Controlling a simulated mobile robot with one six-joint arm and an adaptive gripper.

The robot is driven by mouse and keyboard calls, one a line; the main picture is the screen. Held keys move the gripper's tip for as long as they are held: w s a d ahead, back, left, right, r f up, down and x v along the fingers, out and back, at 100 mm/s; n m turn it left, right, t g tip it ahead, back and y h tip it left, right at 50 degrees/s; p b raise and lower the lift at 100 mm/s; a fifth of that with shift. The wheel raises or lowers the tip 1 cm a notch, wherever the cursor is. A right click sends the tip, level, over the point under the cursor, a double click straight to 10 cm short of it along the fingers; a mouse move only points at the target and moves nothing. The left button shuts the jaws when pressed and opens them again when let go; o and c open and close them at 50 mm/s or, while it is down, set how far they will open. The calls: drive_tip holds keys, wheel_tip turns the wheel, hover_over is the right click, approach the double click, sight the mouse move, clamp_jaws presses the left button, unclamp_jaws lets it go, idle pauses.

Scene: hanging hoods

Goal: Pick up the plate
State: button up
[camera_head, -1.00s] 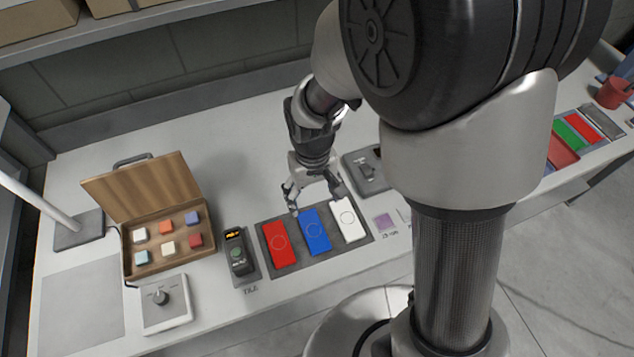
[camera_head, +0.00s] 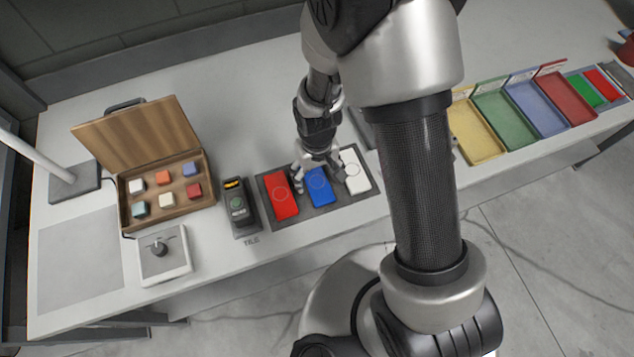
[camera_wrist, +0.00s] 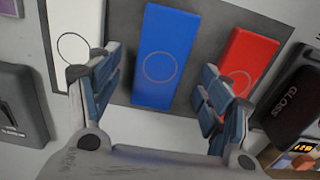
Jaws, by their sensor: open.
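Three flat rectangular plates lie side by side on a dark grey mat (camera_head: 329,203). The red plate (camera_head: 281,197) is at the left, the blue plate (camera_head: 320,189) in the middle and the white plate (camera_head: 353,165) at the right. The task does not say which plate. My gripper (camera_head: 322,172) is open above the blue plate's far end. In the wrist view, the blue plate (camera_wrist: 163,60) lies between the spread fingers of my gripper (camera_wrist: 160,100). One finger partly covers the white plate (camera_wrist: 75,35), the other the red plate (camera_wrist: 248,55). No plate is held.
An open wooden case (camera_head: 125,190) with several small cubes stands at the left. A dark device with a display (camera_head: 237,207) stands left of the mat, and a knob box (camera_head: 160,255) near the front edge. Coloured trays (camera_head: 476,132) are at the right.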

wheel_tip(320, 180, down, 2)
drive_tip(key=shift+f, duration=0.15)
drive_tip(key=shift+c, duration=0.4)
drive_tip(key=c, duration=1.2)
drive_tip(key=shift+o, duration=0.2)
drive_tip(key=shift+r, duration=0.2)
